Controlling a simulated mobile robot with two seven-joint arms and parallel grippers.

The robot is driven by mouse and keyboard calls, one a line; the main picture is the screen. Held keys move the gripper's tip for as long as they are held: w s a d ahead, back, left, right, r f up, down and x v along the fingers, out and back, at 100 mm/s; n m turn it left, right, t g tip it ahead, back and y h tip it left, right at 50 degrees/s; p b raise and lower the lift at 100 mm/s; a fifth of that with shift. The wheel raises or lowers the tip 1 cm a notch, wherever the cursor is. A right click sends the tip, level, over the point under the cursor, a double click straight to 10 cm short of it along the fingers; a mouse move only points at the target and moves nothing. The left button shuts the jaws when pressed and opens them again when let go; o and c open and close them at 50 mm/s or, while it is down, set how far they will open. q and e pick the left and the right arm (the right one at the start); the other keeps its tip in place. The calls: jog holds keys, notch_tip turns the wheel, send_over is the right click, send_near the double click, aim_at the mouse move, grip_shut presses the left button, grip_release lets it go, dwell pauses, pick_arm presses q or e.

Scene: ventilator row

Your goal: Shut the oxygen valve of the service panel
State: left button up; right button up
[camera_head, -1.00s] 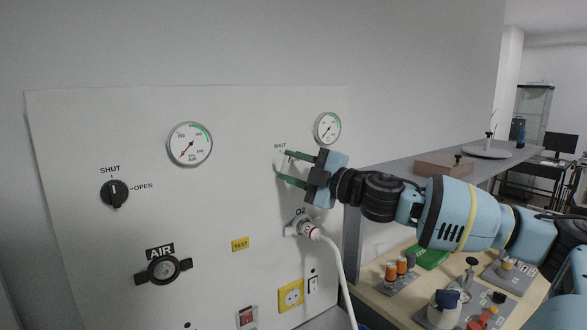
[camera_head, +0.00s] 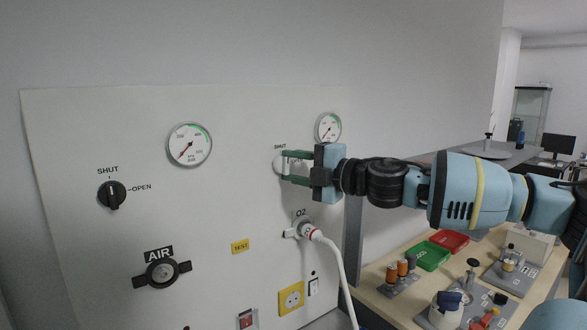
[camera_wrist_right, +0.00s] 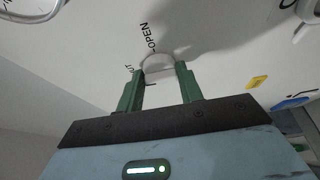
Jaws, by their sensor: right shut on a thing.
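The service panel (camera_head: 90,250) is a pale upright board. Its oxygen valve is a small whitish knob (camera_head: 279,165) under a SHUT label (camera_head: 280,147), at the upper right of the panel and left of the right-hand gauge. My right gripper (camera_head: 284,166) is shut on this knob, its two green fingers on either side of it. In the right wrist view the pale knob (camera_wrist_right: 159,66) sits between the fingertips, with the OPEN label (camera_wrist_right: 147,38) beyond it and SHUT partly hidden by a finger. I cannot tell which way the knob points. My left gripper is not in view.
A gauge (camera_head: 328,127) sits just above my right gripper. Below it is the O2 outlet (camera_head: 306,229) with a white hose (camera_head: 343,270). A black knob (camera_head: 112,195) and the AIR outlet (camera_head: 162,272) are at the left. A cluttered bench (camera_head: 382,306) stands at the right.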

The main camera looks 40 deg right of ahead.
dwell(0.5)
jog(key=o, duration=1)
